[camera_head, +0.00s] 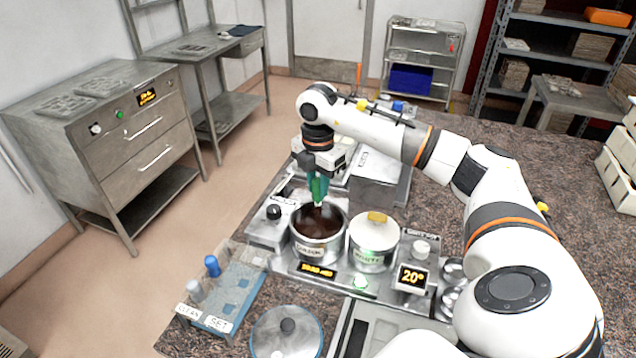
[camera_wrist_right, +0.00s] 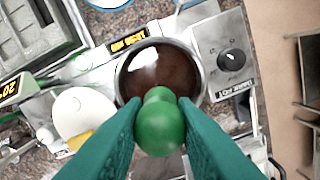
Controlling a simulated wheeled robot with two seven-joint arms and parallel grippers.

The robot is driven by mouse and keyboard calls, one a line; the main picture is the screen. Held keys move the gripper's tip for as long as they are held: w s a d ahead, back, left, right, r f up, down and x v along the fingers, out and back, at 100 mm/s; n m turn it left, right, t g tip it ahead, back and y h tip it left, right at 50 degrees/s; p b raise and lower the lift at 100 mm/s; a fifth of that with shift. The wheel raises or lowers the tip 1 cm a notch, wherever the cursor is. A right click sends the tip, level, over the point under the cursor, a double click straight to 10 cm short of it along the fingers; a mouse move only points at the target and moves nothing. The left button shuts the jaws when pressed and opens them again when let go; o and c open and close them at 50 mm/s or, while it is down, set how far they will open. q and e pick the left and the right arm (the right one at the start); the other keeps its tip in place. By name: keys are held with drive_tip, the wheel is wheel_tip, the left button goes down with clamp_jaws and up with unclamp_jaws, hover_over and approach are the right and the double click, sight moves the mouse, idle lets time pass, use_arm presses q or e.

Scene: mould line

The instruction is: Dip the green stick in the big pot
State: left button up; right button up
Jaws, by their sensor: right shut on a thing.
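The green stick (camera_wrist_right: 160,122) is held between the teal fingers of my right gripper (camera_wrist_right: 157,130). In the head view my right gripper (camera_head: 318,184) points down above the big pot (camera_head: 317,241), with the green stick (camera_head: 318,190) between its fingertips. The pot is an open steel pot with dark brown liquid inside. The stick's lower end is over the pot's opening; I cannot tell whether it touches the liquid. In the wrist view the pot (camera_wrist_right: 203,72) lies right behind the stick. My left gripper is not in view.
A smaller pot (camera_head: 371,257) with a white lid stands right of the big pot. A control box with a black knob (camera_head: 273,212) is at its left. A blue tray (camera_head: 234,290) with stoppers and a round lid (camera_head: 287,335) lie in front. A display (camera_head: 412,277) reads 20°.

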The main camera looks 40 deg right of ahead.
drive_tip(key=shift+r, duration=0.15)
drive_tip(key=shift+r+p, duration=1.6)
drive_tip(key=shift+r, duration=0.3)
